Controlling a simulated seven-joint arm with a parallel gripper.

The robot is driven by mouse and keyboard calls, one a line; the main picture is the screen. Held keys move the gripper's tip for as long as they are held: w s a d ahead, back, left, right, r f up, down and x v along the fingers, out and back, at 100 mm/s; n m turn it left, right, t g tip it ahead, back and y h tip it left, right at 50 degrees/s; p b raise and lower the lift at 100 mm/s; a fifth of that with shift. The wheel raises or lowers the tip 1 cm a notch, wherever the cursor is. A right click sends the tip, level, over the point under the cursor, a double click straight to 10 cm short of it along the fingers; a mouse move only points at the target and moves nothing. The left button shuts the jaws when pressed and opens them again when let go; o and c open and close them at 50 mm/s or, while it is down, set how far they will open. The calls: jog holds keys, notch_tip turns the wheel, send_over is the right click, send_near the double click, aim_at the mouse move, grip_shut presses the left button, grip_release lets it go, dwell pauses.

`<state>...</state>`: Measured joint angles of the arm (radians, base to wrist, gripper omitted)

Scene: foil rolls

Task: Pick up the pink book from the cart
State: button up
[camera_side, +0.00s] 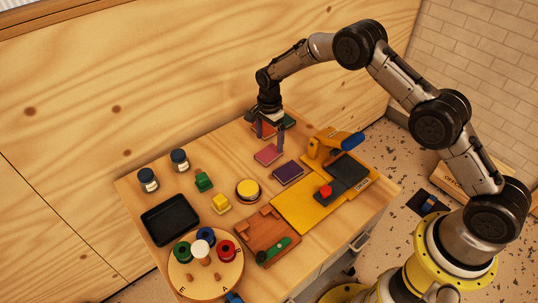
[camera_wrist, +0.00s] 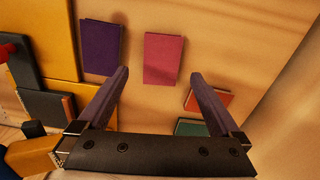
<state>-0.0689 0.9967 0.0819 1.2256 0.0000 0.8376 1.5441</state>
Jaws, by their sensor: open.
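The pink book (camera_side: 268,154) lies flat on the wooden cart top (camera_side: 232,152). In the wrist view the pink book (camera_wrist: 163,58) is fully visible, just beyond and between the fingertips. My gripper (camera_side: 270,143) points down over the back of the cart, close behind the pink book in the side view. My gripper also shows in the wrist view (camera_wrist: 159,75), its two fingers spread wide with nothing between them. The fingers look apart from the book; their exact height is unclear.
A purple book (camera_side: 287,172) lies beside the pink one with a small gap. An orange-red book (camera_wrist: 208,100) and a green book (camera_wrist: 192,128) lie near the right finger. A yellow board (camera_side: 303,205) with a blue-handled device (camera_side: 338,142) stands to the right.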

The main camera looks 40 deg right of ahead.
aim_at(269, 153)
jog(key=shift+w+f, duration=0.15)
jog(key=shift+f, duration=2.6)
jog(key=c, duration=1.4)
jog(key=shift+o, duration=0.2)
jog(key=shift+r, duration=0.1)
